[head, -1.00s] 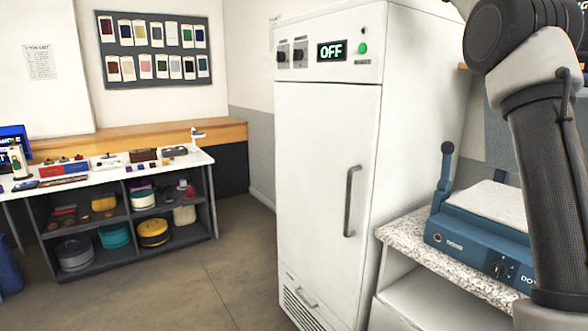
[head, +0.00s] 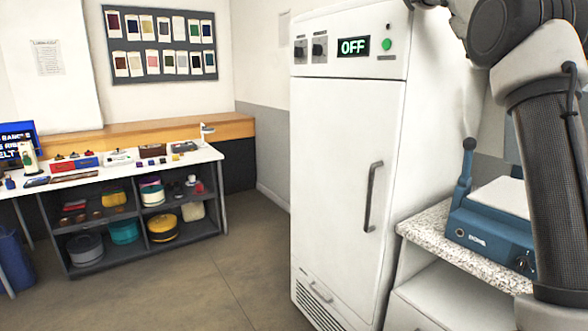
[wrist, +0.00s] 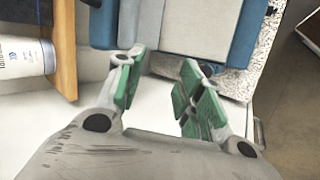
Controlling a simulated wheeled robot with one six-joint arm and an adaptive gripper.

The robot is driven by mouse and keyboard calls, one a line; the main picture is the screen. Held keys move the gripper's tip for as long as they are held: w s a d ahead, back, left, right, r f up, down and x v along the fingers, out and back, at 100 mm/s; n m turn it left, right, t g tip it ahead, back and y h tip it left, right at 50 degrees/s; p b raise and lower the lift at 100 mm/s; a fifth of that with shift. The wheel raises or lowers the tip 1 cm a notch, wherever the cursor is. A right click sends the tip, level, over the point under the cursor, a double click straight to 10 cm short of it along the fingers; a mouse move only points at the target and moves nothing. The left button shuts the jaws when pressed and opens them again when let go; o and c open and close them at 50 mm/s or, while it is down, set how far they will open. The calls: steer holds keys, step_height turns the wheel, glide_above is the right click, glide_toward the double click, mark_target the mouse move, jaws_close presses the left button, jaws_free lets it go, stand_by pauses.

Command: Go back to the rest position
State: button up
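My gripper (wrist: 160,88) shows in the wrist view with its two green-padded fingers apart and nothing between them. Beyond the fingertips is the blue press (wrist: 228,40) with its pale pad. In the head view my arm hangs on the right side, in front of the press (head: 480,232) on its speckled counter, and the gripper itself is out of the picture. The tall white cabinet (head: 345,165) stands in the middle with its door shut and its display (head: 353,46) reading OFF.
A white worktable (head: 110,168) with small items stands at the left, with shelves of tins and fabrics below. A blue bin (head: 14,262) is at the far left. The floor (head: 200,275) between table and cabinet is clear. The speckled counter (head: 425,222) adjoins the cabinet.

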steer(key=s+a+f+m+y, duration=0.1)
steer(key=s+a+f+y, duration=0.15)
steer(key=f, duration=0.45)
steer(key=s+a+f+y, duration=0.1)
steer(key=s+a+f, duration=0.2)
steer(key=f, duration=0.3)
steer(key=s+a+f+m+t+y, duration=0.1)
steer(key=s+a+f, duration=0.2)
steer(key=s, duration=0.8)
steer(key=s+a+f+m+t+y, duration=0.1)
steer(key=s+a+f+y, duration=0.1)
steer(key=s+f, duration=0.6)
steer(key=s+a+f+m+y, duration=0.1)
steer(key=s+a+f, duration=0.3)
steer(key=s, duration=0.9)
steer(key=shift+s+a+f+t, duration=0.15)
steer(key=shift+s+f+t, duration=0.25)
steer(key=shift+f, duration=0.45)
